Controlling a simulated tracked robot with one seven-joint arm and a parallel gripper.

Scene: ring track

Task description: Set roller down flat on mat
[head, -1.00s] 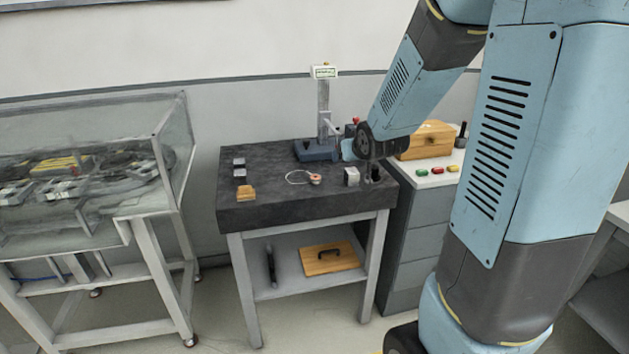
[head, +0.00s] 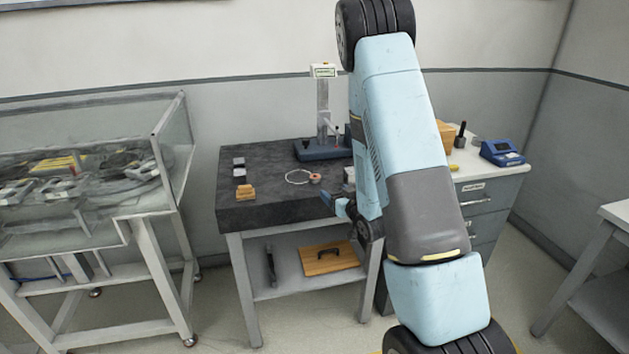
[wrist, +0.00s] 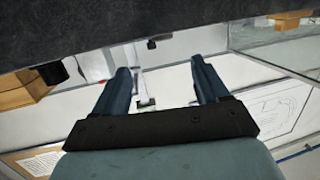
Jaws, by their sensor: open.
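My gripper (head: 335,203) is at the front right edge of the dark stone-topped table (head: 262,212). In the wrist view my gripper (wrist: 160,66) has its two blue fingers wide apart, with nothing between them. I cannot pick out the roller or the mat for certain. A small dark upright piece (wrist: 52,72) stands at the dark top's edge in the wrist view, which looks upside down; I cannot tell whether it is the roller. My arm hides the table's right end in the head view.
A small round pinkish piece (head: 315,178) lies by a white loop (head: 297,176). Small blocks (head: 239,168) and a wooden block (head: 245,192) stand at left. A gauge stand (head: 323,110) rises at the back. A glass case (head: 80,170) stands left.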

